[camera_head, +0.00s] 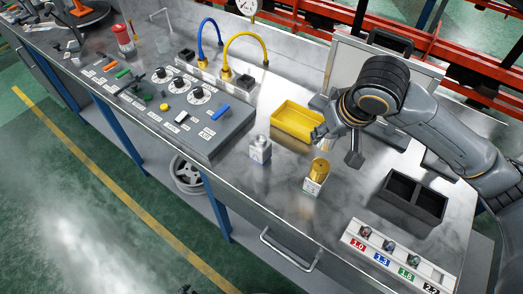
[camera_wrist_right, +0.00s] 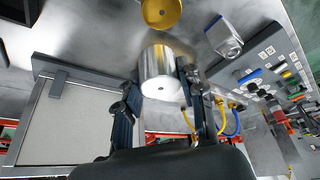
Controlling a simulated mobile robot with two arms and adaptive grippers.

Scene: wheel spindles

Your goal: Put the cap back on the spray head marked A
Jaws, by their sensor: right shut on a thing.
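My right gripper (camera_head: 336,145) is above the bench, between the yellow bin and the black tray. In the right wrist view the gripper (camera_wrist_right: 165,100) is shut on a silver cylindrical cap (camera_wrist_right: 160,72) with a white end face. The cap is mostly hidden in the head view. A brass cylinder (camera_head: 319,168) stands upright on a small white block (camera_head: 313,187), below the gripper; it also shows in the wrist view (camera_wrist_right: 161,12). A second white block (camera_head: 260,152) with a silver top stands to its left. The block markings are too small to read.
A yellow bin (camera_head: 297,121) lies behind the blocks. A black two-compartment tray (camera_head: 411,199) and a rack of nozzles labelled 1.0 to 2.2 (camera_head: 392,262) are at the right. A grey control panel (camera_head: 200,125) fills the left. Bare bench surrounds the blocks.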

